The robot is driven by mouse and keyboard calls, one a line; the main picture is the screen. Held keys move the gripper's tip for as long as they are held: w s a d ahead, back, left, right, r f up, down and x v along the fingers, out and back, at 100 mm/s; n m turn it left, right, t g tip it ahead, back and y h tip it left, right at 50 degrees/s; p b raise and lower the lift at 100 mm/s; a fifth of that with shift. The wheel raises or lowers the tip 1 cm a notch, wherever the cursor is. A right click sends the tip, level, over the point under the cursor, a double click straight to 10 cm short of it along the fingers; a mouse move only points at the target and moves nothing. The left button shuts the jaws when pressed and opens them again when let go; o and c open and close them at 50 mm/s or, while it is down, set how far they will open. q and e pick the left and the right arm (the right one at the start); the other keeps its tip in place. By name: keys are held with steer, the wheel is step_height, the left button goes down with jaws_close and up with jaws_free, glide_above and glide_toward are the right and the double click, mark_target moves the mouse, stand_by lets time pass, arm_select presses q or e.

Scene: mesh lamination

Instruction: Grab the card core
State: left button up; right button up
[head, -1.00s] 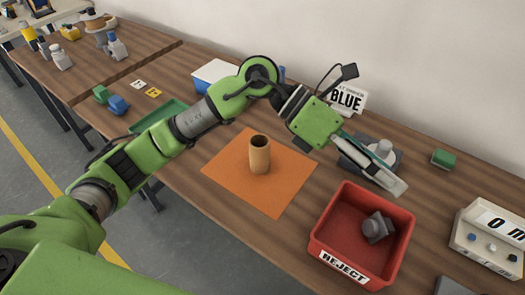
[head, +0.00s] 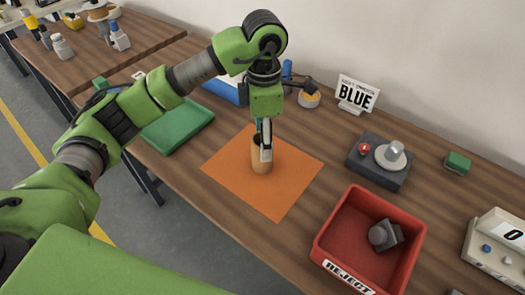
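The card core (head: 259,163), a tan cardboard tube, stands upright on the orange mat (head: 288,188) in the head view. My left gripper (head: 265,143) points straight down at the core, with its fingers overlapping the core's top. One pale finger hangs in front of the core's upper wall. The other finger is mostly hidden, so I cannot tell whether they touch or grip the core. My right gripper is not in view.
A red REJECT bin (head: 335,225) holding a grey part (head: 384,235) stands right of the mat. A green tray (head: 180,128) lies to the left.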

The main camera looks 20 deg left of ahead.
arm_select(q)
step_height(320, 180, down, 6)
steer(key=shift+a+r+p, duration=0.15)
steer(key=shift+p, duration=0.7)
steer(key=shift+f, duration=0.5)
steer(key=c, duration=1.2)
